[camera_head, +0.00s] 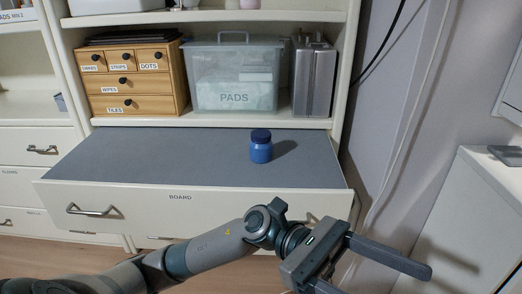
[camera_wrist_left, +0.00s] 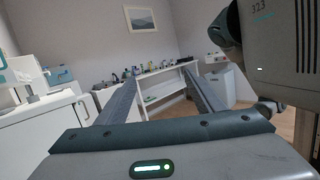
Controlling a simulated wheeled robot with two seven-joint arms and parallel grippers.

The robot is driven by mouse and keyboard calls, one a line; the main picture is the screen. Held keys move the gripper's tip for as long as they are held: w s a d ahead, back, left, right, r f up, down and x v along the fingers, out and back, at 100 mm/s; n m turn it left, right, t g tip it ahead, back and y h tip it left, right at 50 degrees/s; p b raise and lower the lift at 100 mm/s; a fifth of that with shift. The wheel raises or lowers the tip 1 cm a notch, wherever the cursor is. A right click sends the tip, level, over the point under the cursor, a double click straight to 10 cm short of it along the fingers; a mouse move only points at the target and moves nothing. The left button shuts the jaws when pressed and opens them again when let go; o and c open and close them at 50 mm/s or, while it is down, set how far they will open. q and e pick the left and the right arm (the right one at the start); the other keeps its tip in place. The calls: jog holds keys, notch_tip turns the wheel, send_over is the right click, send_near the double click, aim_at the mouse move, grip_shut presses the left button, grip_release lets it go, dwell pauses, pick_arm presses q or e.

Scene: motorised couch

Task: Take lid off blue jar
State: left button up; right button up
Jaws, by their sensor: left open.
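The blue jar (camera_head: 261,153) stands upright on the grey surface of the pulled-out board (camera_head: 190,158), right of its middle. A darker blue lid (camera_head: 261,135) sits on top of the jar. My left gripper (camera_head: 376,280) is in front of and to the right of the board, away from the jar, with its fingers spread and pointing to the lower right. In the left wrist view the fingers (camera_wrist_left: 160,82) are apart with nothing between them, and the jar does not show. My right gripper is in neither view.
Behind the board, a shelf holds a wooden drawer box (camera_head: 135,82), a clear PADS bin (camera_head: 234,78) and grey upright files (camera_head: 313,78). The board's front has a metal handle (camera_head: 92,211). A white cabinet (camera_head: 470,215) stands at right. The board is otherwise bare.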

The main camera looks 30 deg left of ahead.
pick_arm(q)
jog(key=w+a+n+t+h, duration=0.15)
jog(key=w+n+t, duration=0.25)
jog(key=n+t, duration=0.65)
jog(key=w+a+n+t, duration=0.3)
jog(key=n+t, duration=0.4)
jog(key=n, duration=0.6)
jog(key=w+a+f+n+t+y, duration=0.25)
jog(key=f+n+y, duration=0.35)
jog(key=n, duration=0.3)
jog(key=w+a+f+n+t+y, duration=0.1)
jog(key=a+f+n+t+y, duration=0.15)
jog(key=f+n+y, duration=0.45)
jog(key=s+f+n+g+y, duration=0.1)
jog(key=s+f+n, duration=0.3)
jog(key=f, duration=0.4)
jog(key=s+f+n+g+y, duration=0.1)
jog(key=s+f+n+g, duration=0.3)
jog(key=f+n, duration=0.2)
jog(key=s+a+f+n+g+y, duration=0.1)
jog(key=s+f+n, duration=0.4)
jog(key=f, duration=0.5)
jog(key=shift+f+g+y, duration=0.15)
jog(key=shift+g+y, duration=0.4)
jog(key=shift+g, duration=0.4)
